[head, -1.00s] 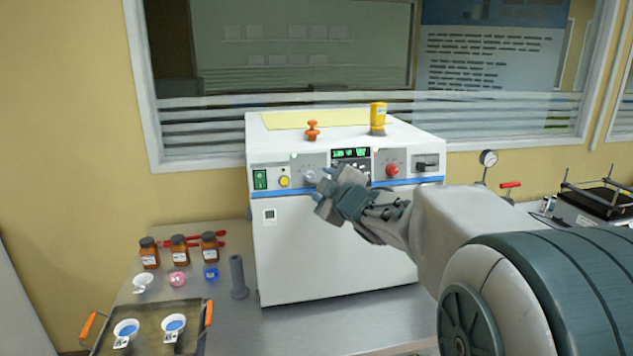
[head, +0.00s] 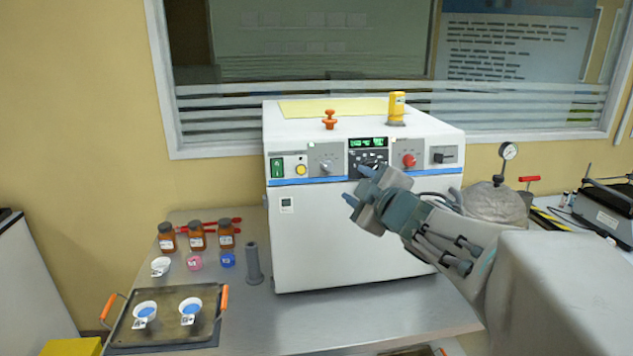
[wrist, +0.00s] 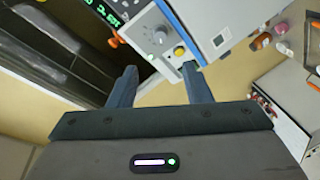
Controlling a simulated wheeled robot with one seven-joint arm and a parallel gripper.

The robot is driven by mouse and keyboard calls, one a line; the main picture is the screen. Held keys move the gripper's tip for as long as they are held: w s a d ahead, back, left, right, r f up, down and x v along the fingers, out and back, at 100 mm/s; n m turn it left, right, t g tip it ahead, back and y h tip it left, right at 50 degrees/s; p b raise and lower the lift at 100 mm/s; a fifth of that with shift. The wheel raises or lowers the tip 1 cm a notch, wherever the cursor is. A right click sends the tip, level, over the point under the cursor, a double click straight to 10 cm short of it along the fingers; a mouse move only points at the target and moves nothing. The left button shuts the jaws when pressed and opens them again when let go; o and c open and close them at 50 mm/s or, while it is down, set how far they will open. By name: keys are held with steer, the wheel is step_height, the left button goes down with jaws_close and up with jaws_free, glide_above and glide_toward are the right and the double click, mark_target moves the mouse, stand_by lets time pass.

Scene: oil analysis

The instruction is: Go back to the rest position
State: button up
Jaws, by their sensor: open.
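My gripper (head: 358,184) is in front of the white analysis machine (head: 345,245), near its control panel, at the right of the middle in the head view. In the wrist view my gripper (wrist: 158,85) shows two blue-grey fingers apart with nothing between them. The machine's panel has a green switch (head: 277,167), a yellow button (head: 301,170), a silver knob (head: 325,167), a lit display and a red knob (head: 408,160). I cannot tell from the head view whether a fingertip touches the panel; the wrist view shows the panel (wrist: 158,38) beyond the fingers.
A tray (head: 125,327) with two white cups of blue content sits on the steel table (head: 300,325). Several brown bottles (head: 197,235), small cups and a grey cylinder (head: 252,264) stand left of the machine. A pressure gauge (head: 508,151) and black-topped device (head: 607,205) are at right.

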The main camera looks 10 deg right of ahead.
steer(key=s+d+f+m+g+h, duration=0.2)
steer(key=s+f+m+g+h, duration=0.3)
steer(key=s+f+m+g, duration=0.75)
steer(key=s+a+f+y, duration=0.1)
steer(key=s+a+f, duration=0.4)
steer(key=s, duration=0.6)
step_height(320, 180, down, 2)
steer(key=shift+a+f+m+g+y, duration=0.1)
steer(key=shift+a+m+g+y, duration=0.05)
steer(key=shift+m+g+y, duration=0.25)
steer(key=shift+w, duration=0.1)
stand_by(5.0)
